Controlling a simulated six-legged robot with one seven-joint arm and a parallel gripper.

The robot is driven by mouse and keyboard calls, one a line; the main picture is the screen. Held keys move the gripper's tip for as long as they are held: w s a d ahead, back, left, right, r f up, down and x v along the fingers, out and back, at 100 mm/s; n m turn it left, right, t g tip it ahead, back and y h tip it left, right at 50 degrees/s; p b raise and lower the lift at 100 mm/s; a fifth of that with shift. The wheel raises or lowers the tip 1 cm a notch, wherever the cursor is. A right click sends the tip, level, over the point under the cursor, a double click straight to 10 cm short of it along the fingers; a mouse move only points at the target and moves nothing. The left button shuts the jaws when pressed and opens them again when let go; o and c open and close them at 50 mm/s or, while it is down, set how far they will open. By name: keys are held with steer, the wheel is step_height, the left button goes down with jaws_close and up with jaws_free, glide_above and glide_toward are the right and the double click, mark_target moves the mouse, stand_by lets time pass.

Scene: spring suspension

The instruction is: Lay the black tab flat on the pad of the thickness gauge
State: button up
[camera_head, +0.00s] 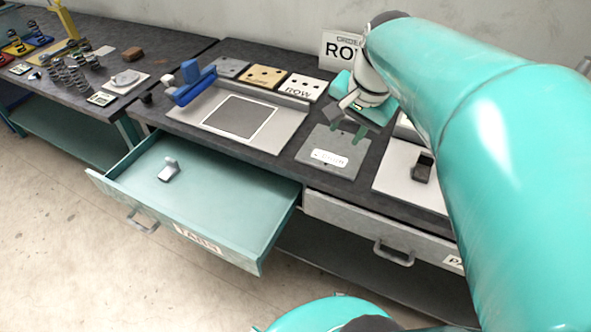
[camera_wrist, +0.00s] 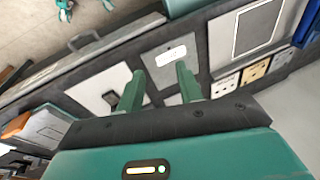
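A small dark block (camera_head: 422,167), which may be the black tab, sits on a white plate (camera_head: 400,185) at the right. It also shows beside the left finger in the wrist view (camera_wrist: 110,98). A pale plate (camera_head: 285,131) with a dark square pad (camera_head: 240,115) and a blue post-and-arm piece (camera_head: 192,82) stands at left centre; it looks like the thickness gauge. The pad's visible face is bare. My gripper (camera_head: 348,132) is above the grey labelled plate (camera_head: 325,150). In the wrist view its green fingers (camera_wrist: 160,88) are apart, with nothing visible between them.
An open teal drawer (camera_head: 225,210) labelled TABS holds a pale grey piece (camera_head: 169,169). A second drawer (camera_head: 380,228) looks shut. Springs (camera_head: 75,75) stand on the left bench.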

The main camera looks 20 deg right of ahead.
steer(key=s+a+f+n+t, duration=0.2)
steer(key=s+a+n, duration=0.5)
steer(key=a+n, duration=0.4)
steer(key=shift+s+a+f, duration=0.2)
steer(key=shift+s+a, duration=0.2)
steer(key=shift+a, duration=0.55)
